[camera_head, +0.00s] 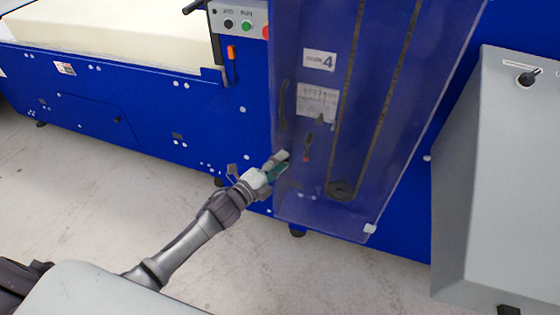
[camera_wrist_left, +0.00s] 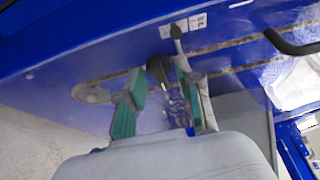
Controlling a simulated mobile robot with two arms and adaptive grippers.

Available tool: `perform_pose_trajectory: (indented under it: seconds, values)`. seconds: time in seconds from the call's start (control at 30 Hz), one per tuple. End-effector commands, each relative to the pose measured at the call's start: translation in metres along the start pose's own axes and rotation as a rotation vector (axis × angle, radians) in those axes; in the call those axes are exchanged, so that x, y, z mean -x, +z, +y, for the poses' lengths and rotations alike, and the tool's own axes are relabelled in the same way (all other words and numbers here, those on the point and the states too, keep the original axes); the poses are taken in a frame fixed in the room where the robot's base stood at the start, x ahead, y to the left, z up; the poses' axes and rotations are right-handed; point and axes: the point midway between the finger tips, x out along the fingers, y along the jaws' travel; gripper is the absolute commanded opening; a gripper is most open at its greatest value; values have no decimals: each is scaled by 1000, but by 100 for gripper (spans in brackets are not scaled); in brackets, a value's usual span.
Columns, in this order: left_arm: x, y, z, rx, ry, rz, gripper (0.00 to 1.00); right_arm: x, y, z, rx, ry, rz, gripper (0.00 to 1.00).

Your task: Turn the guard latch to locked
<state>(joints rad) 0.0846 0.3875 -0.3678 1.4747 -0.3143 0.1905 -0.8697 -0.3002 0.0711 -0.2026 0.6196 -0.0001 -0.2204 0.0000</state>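The clear guard (camera_head: 385,150) hangs shut over the front of the blue machine. A dark latch with a reddish tip (camera_head: 307,150) shows on its left part. In the left wrist view a black knob, which looks like the latch (camera_wrist_left: 158,68), sits between the fingertips, with a grey lever beside it pointing at small labels (camera_wrist_left: 198,21). My left gripper (camera_head: 279,163) is at the guard's lower left, its green-padded fingers (camera_wrist_left: 161,72) spread on either side of the knob. I cannot tell whether they touch it. My right gripper is out of view.
A black guard handle (camera_head: 283,101) is above the latch; it also shows in the left wrist view (camera_wrist_left: 290,43). A grey cabinet (camera_head: 500,180) with a black switch stands at right. A foam block (camera_head: 110,35) lies on the machine at left. The floor in front is clear.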

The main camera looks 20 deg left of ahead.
Motion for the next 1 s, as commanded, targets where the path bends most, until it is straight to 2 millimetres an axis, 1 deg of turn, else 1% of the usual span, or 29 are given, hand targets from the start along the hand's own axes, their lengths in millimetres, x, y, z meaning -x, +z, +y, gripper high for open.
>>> perform_pose_trajectory:
  seconds: [0.27,0.3,0.37,0.4,0.5,0.77,1.0]
  values:
    - [-2,0,0,0,0,0,35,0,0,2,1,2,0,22]
    - [-2,0,0,0,0,0,32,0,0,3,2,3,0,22]
    - [-2,0,0,0,0,0,22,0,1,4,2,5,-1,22]
    - [-2,0,0,0,0,0,15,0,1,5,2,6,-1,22]
    - [-2,0,0,0,0,0,0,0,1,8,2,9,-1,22]
    - [-2,0,1,16,-6,0,0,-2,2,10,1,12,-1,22]
    - [-2,0,4,113,-46,-1,0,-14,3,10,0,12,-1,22]
